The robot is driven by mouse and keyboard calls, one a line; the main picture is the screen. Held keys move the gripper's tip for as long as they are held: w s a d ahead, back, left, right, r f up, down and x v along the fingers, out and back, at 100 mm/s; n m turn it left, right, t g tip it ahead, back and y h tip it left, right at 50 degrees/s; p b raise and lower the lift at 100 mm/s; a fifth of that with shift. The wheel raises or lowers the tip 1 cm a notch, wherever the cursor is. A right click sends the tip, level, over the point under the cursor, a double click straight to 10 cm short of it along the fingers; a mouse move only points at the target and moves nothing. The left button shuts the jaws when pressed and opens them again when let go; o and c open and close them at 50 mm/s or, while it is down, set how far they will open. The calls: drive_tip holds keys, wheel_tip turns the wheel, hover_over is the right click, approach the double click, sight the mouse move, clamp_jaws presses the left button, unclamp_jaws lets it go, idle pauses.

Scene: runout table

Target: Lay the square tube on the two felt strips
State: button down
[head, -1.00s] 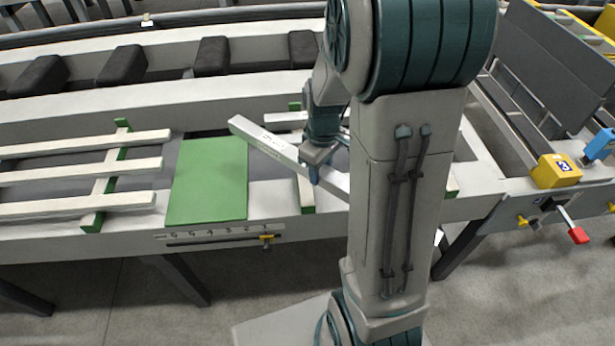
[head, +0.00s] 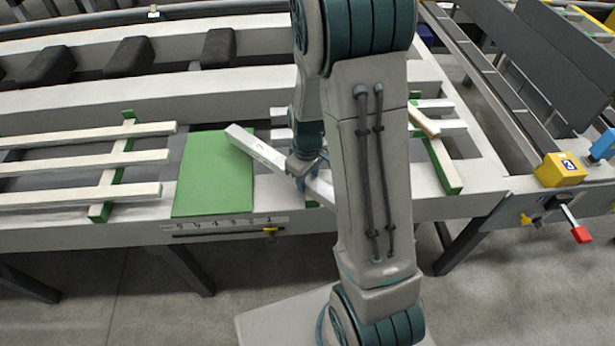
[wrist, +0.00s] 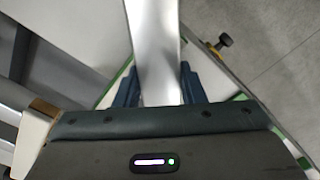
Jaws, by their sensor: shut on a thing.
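The square tube (head: 262,152) is a pale silver bar, held slantwise. Its far left end is over the edge of the green mat (head: 212,180); its near right end is hidden behind my arm. My gripper (head: 299,182) is shut on the tube around its visible middle. In the wrist view, the tube (wrist: 155,45) runs between the two dark blue fingers of my gripper (wrist: 158,88). A green strip (head: 443,166) lies on the table right of my arm. Another green strip (head: 276,134) shows only in part behind the tube and arm. I cannot tell the tube's height above the table.
Several pale bars (head: 90,165) lie across a green strip (head: 115,168) on the left. A pale bar with a brown end (head: 424,122) lies at the right strip's far end. A yellow block (head: 560,170) and red-tipped lever (head: 580,234) are at far right. Dark blocks (head: 130,62) stand behind.

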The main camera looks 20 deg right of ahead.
drive_tip(key=shift+f, duration=0.15)
drive_tip(key=c, duration=0.9)
unclamp_jaws()
